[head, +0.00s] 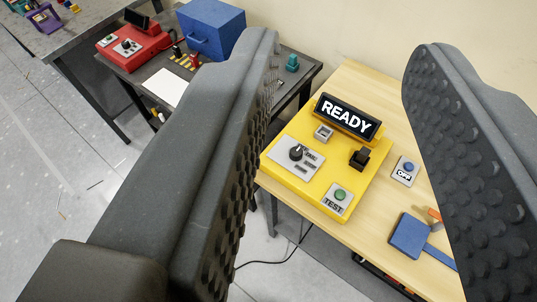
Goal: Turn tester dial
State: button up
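A yellow tester (288,181) sits on a light wood table between my gripper's fingers in the picture. Its black display (345,118) reads "READY". The black dial knob (296,153) is on a grey plate at the tester's left side. A green button (340,195) labelled "TEST" is at its lower right, and a black switch-like part (361,157) is above that. My gripper (342,58) is open, with two wide dark fingers with studded pads. Nothing is between the pads close up, and the dial appears apart from both fingers. The left finger hides part of the area left of the tester.
A grey plate with a blue button (405,170) lies right of the tester on the wood table (383,100). A blue object with a strap (410,236) is near the front edge. A dark bench at the back left holds a red device (133,47) and a blue box (212,34).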

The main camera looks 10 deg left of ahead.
aim_at(296, 153)
jog(key=u, duration=2.15)
jog(key=k, duration=0.65)
jog(key=z, duration=1.4)
jog(key=i, duration=0.95)
